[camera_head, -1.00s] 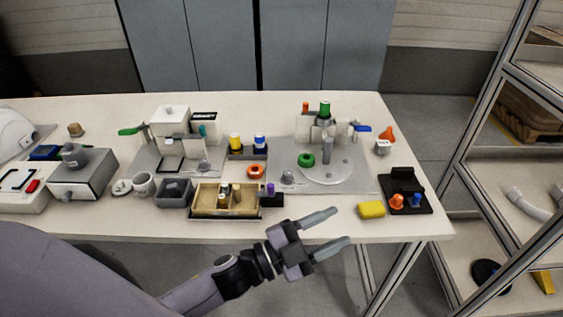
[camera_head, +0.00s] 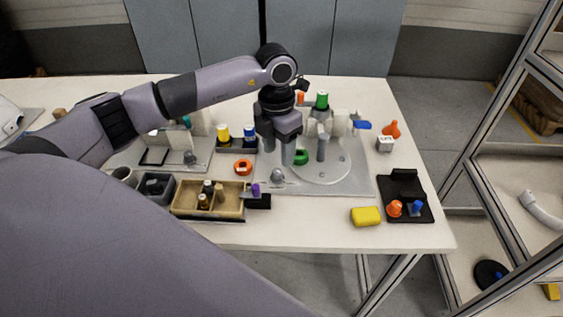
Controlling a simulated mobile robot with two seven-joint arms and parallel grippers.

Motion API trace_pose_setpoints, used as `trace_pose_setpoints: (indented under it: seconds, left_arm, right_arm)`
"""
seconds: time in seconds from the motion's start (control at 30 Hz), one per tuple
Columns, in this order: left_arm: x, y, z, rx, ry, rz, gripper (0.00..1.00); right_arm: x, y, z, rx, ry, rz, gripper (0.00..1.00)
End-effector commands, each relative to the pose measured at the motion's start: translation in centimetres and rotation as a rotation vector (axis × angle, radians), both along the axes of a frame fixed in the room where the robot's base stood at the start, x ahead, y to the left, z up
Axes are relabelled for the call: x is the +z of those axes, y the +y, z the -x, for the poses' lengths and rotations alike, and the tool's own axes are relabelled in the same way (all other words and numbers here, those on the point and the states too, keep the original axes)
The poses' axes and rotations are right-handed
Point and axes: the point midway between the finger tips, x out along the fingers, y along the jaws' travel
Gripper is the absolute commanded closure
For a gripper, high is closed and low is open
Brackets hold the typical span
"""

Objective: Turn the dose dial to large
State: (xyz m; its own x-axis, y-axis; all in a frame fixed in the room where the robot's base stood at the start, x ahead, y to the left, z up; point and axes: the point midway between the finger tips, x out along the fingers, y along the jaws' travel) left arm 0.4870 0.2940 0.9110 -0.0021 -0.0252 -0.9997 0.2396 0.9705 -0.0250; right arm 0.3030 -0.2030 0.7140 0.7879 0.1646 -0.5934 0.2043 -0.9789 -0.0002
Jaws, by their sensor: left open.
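A small grey knob (camera_head: 278,175) stands at the front left of the right-hand grey base plate (camera_head: 345,185); it may be the dose dial, but no markings are readable. A similar knob (camera_head: 190,157) stands on the left-hand plate. My left gripper (camera_head: 279,157) points down, open and empty, just above and behind the first knob in the picture. I cannot tell whether a fingertip touches anything. My left arm hides much of the left side of the table. My right gripper is out of view.
A green ring (camera_head: 301,157) and an upright grey post (camera_head: 321,147) are close right of the gripper. A green-capped bottle (camera_head: 322,101) stands behind.

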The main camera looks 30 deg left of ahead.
Motion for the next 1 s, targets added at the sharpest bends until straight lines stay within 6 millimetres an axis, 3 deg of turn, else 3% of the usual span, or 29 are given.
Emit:
trace_pose_setpoints:
  seconds: [0.17,0.5,0.87,0.97,1.0]
  left_arm:
    - [-1.2,0.8,0.0,0.01,0.004,-0.032,0.49]
    - [-6.0,0.6,-0.1,0.008,0.001,-0.026,0.49]
    - [-6.8,0.6,-0.1,0.006,-0.001,-0.025,0.49]
    - [-6.8,0.6,-0.1,0.006,-0.001,-0.025,0.75]
    - [-6.8,0.6,-0.1,0.006,-0.001,-0.025,0.88]
  right_arm:
    - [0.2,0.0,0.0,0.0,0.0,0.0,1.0]
    - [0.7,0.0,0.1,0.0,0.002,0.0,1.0]
    - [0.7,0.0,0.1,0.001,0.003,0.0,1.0]
    - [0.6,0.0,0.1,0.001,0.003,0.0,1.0]
    - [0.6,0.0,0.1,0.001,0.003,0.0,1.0]
